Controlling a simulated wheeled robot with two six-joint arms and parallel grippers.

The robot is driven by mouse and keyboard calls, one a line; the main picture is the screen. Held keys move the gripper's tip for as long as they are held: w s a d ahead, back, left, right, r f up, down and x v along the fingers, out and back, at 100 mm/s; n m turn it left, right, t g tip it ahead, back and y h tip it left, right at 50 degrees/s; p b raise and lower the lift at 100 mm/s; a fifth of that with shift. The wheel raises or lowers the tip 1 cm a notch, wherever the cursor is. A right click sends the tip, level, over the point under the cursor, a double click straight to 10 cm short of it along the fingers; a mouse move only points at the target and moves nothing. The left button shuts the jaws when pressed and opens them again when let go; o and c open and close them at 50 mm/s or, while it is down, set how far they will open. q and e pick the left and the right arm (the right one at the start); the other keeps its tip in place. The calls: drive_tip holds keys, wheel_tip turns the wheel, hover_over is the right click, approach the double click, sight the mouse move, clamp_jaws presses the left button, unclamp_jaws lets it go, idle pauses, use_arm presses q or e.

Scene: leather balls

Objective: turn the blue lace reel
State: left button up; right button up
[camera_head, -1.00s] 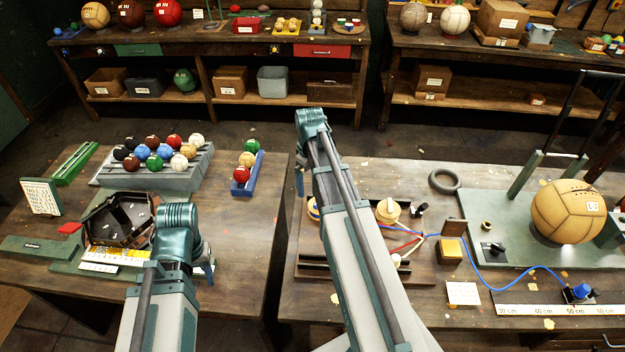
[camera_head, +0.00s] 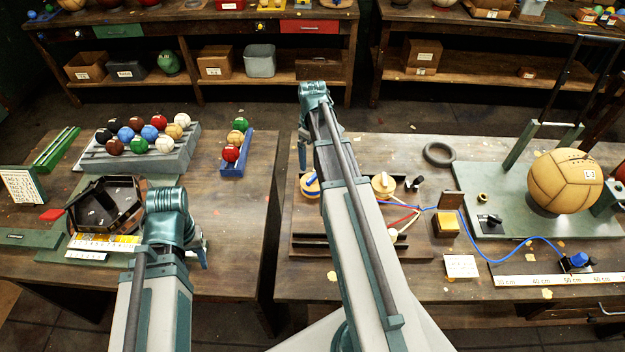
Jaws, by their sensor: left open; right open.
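A cream reel with a blue band (camera_head: 311,186) stands at the left of a wooden tray (camera_head: 300,246) on the right table. My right arm partly covers the tray. A second, cream and wooden reel (camera_head: 383,185) stands to its right, with red, white and blue laces near it. My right gripper (camera_head: 302,158) hangs down beyond the blue-banded reel, apart from it, and looks empty; its fingers are small and partly hidden by the arm. My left gripper (camera_head: 203,257) is over the left table, right of the black hexagonal tray, mostly hidden behind its own arm; it is open.
A blue lace (camera_head: 482,240) runs right across the table to a blue knob (camera_head: 577,260). A large tan ball (camera_head: 565,181) sits on a green board. The left table holds a rack of small balls (camera_head: 175,160). A gap separates the two tables.

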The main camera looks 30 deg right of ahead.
sight(313, 176)
wheel_tip(313, 176, down, 9)
drive_tip(key=b, duration=0.8)
drive_tip(key=shift+f, duration=0.2)
drive_tip(key=c, duration=1.3)
drive_tip(key=m, duration=1.2)
